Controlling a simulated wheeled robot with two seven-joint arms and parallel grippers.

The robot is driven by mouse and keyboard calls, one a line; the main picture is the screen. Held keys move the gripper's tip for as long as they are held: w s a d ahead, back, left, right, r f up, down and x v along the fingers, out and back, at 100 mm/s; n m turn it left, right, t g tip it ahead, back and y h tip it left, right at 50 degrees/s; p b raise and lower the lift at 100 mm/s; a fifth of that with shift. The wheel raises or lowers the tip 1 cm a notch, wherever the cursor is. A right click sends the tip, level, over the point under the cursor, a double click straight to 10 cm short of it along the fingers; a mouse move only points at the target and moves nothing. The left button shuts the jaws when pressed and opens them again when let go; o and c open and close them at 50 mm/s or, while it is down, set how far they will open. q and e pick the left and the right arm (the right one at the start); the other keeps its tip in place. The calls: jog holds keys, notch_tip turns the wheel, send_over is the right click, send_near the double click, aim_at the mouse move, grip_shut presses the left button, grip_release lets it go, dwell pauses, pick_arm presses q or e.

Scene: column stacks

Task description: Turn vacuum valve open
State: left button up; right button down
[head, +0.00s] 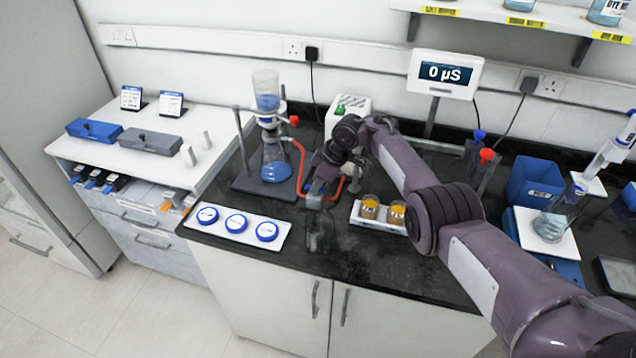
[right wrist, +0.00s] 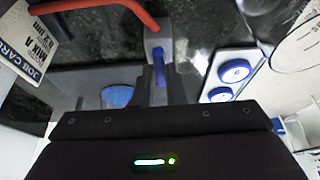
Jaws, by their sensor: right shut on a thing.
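The vacuum valve (right wrist: 153,42) is a small grey block with a blue lever (right wrist: 159,72) in the right wrist view. The red hose (right wrist: 112,6) runs to it. My right gripper (right wrist: 158,88) is shut on the blue lever, with one finger on each side. In the head view the right gripper (head: 317,188) is low over the black bench, beside the filter stand, and the valve body (head: 314,202) shows only in part under it. The red hose (head: 302,160) also shows there, coming from the filter flask (head: 277,165). My left gripper is not in view.
A white tray (head: 216,228) with blue-lidded dishes lies at the bench's front left. A holder with amber jars (head: 370,207) stands just right of the gripper. A white box (head: 350,104) and a meter (head: 444,74) reading 0 µS are behind. Bench between tray and jars is clear.

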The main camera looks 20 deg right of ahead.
jog(key=c, duration=1.5)
grip_release()
jog(key=v, duration=0.7)
jog(key=shift+s+d+r+p, duration=0.15)
jog(key=shift+d+r+p, duration=0.1)
jog(key=shift+r+p, duration=0.15)
